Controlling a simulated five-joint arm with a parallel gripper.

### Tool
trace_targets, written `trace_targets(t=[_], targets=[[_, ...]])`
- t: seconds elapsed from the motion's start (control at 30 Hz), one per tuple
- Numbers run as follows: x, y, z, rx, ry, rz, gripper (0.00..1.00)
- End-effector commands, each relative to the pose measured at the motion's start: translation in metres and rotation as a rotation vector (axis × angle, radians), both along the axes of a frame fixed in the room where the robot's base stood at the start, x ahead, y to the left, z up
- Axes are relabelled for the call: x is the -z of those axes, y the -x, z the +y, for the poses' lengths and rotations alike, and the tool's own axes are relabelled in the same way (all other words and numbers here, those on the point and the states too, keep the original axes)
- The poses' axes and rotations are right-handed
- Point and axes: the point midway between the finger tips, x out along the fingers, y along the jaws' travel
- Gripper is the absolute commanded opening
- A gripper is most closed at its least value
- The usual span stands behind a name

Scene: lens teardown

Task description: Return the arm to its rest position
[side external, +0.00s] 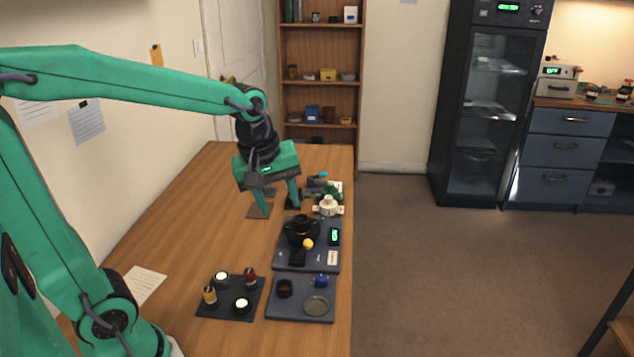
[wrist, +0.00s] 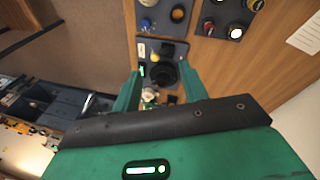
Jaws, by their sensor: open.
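My gripper (side external: 276,202) is open and empty in the side external view, its two fingers apart above the far part of the wooden table (side external: 178,217). Its fingers also show in the wrist view (wrist: 160,92), spread on either side of the view of the dark fixture. My green arm reaches out from the left. The black round fixture (side external: 301,230) sits on a grey plate with a green display, nearer the camera than my gripper. A yellow knob (side external: 308,244) is at its front.
A dark tray (side external: 232,310) holds several small cylinders. Beside it, another tray (side external: 300,309) holds a black ring, a blue part and a round disc. A white and green item (side external: 328,205) stands near the right edge. Paper (side external: 145,286) lies left; the table's middle left is clear.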

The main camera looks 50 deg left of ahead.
Motion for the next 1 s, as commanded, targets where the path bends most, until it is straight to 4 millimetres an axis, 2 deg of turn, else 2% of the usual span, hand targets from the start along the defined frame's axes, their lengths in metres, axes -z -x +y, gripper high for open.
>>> trace_targets(t=[0.2, 0.6, 0.8, 1.0], targets=[[-0.015, 0.036, -0.009, 0.316, -0.094, -0.07, 0.43], [-0.02, 0.093, -0.02, 0.85, -0.305, -0.174, 0.43], [-0.018, 0.107, -0.022, 0.995, -0.372, -0.197, 0.43], [-0.017, 0.11, -0.023, 1.029, -0.388, -0.2, 0.43]])
